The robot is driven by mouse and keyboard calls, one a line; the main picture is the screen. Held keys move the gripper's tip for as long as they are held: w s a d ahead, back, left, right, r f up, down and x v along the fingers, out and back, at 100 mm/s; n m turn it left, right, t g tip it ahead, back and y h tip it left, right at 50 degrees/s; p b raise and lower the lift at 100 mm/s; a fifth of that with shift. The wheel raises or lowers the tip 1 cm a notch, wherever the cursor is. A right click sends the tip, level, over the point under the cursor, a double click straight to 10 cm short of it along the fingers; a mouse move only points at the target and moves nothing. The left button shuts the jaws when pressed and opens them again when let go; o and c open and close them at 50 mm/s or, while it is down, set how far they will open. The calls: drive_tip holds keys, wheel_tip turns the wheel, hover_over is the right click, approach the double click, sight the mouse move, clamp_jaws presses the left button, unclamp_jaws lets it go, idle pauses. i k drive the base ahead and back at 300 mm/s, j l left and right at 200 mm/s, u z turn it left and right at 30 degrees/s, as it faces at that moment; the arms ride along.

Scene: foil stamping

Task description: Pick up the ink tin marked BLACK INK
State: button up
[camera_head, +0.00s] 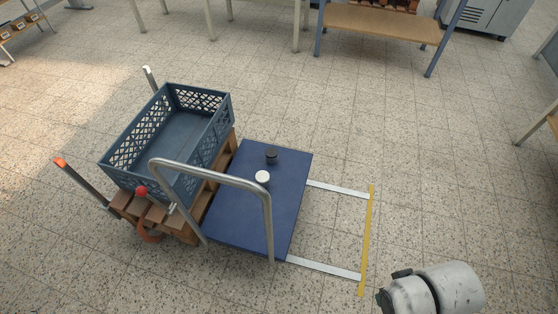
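A small dark round tin (271,158) stands on the blue platform (283,220), near its far end. A second small round tin with a white top (262,177) stands just in front of it, a little to the left. Both look upright, with a small gap between them. No lettering is readable on either tin, so I cannot tell from a label which is BLACK INK. A worn white part of my arm shows at the bottom right, well away from the tins. My gripper's fingers are not in view.
A bent metal handle (213,175) arches over the platform's left side. A blue crate (120,150), empty as far as I see, sits on a wooden pallet (183,228) at left. White strips and a yellow strip (367,240) mark the floor at right. Tiled floor around is open.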

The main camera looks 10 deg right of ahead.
sight(271, 153)
drive_tip(key=i+l, duration=0.25)
drive_tip(key=i, duration=0.25)
drive_tip(key=i+l, duration=0.25)
drive_tip(key=i, duration=0.3)
drive_tip(key=i+l, duration=0.3)
drive_tip(key=i, duration=0.2)
drive_tip(key=i+l, duration=0.25)
drive_tip(key=i, duration=0.3)
drive_tip(key=i+l+u, duration=0.1)
drive_tip(key=i+l, duration=0.15)
drive_tip(key=i, duration=0.25)
